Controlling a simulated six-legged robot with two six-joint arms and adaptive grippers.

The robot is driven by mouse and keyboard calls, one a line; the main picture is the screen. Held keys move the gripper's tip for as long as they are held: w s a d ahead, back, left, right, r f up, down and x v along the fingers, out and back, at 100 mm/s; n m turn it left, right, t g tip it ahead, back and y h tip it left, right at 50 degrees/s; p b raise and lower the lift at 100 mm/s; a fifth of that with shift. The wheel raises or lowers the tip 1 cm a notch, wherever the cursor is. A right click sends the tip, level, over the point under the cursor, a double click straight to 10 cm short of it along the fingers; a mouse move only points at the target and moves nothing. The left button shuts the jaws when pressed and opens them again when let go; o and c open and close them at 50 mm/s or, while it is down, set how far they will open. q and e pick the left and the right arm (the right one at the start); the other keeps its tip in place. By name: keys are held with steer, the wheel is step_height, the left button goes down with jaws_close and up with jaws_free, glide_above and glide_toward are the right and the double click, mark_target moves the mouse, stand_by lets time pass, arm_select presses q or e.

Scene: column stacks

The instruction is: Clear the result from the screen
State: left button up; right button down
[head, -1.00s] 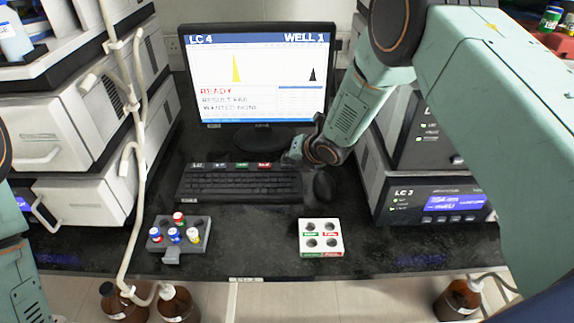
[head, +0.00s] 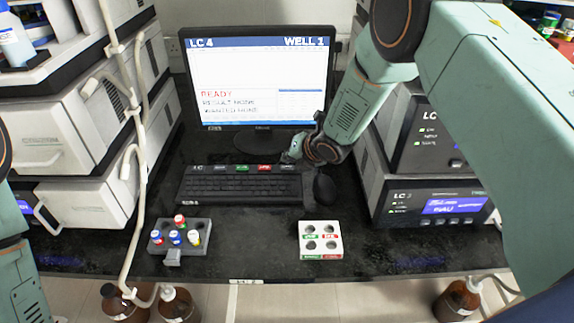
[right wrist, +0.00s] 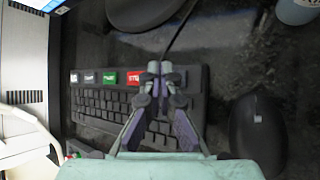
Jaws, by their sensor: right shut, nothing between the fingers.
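The screen (head: 262,75) stands at the back of the bench. It reads LC 4, WELL 1, READY, RESULT NONE, and the line below appears to read WANTED NONE; its plot area is blank. The keyboard (head: 240,187) lies in front of it, with a red key (head: 265,167), a green key (head: 242,167) and two dark labelled keys along its top edge. My right gripper (head: 289,157) is shut and empty over the keyboard's top right. In the right wrist view its fingertips (right wrist: 158,67) are just right of the red key (right wrist: 133,77). My left gripper is out of view.
A mouse (head: 324,187) lies right of the keyboard. In front are a grey rack (head: 160,245) with several capped vials and a white block (head: 320,228) with holes. Instrument stacks stand on both sides. A pale tube (head: 137,215) hangs at left. Brown bottles stand below the bench.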

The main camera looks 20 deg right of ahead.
mark_target(289, 169)
steer(key=shift+r+p, duration=1.7)
steer(key=shift+r, duration=0.75)
